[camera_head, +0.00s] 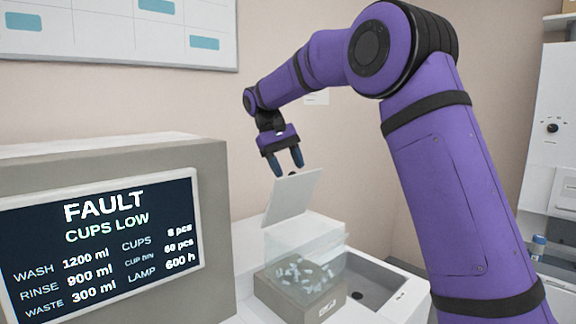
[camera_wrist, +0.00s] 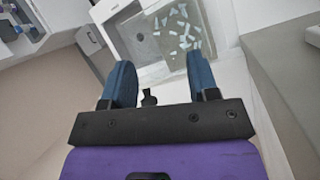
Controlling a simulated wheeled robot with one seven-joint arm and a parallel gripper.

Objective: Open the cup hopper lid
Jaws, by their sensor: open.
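The cup hopper (camera_head: 305,262) is a clear box on a grey-brown base, with several small white pieces inside. Its pale lid (camera_head: 292,196) stands raised and tilted above the box, so the hopper is open. My gripper (camera_head: 285,166) is open, with its two blue fingers pointing down just above the lid's upper edge. I cannot tell if they touch it. In the wrist view the fingers of my gripper (camera_wrist: 160,72) are spread apart with no object clearly held between them. The hopper with its white pieces (camera_wrist: 172,38) shows beyond the fingertips.
A grey machine with a dark screen (camera_head: 105,235) reading "FAULT CUPS LOW" stands at the left. A sink-like recess (camera_head: 372,285) lies right of the hopper. A white cabinet (camera_head: 552,130) stands at the far right.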

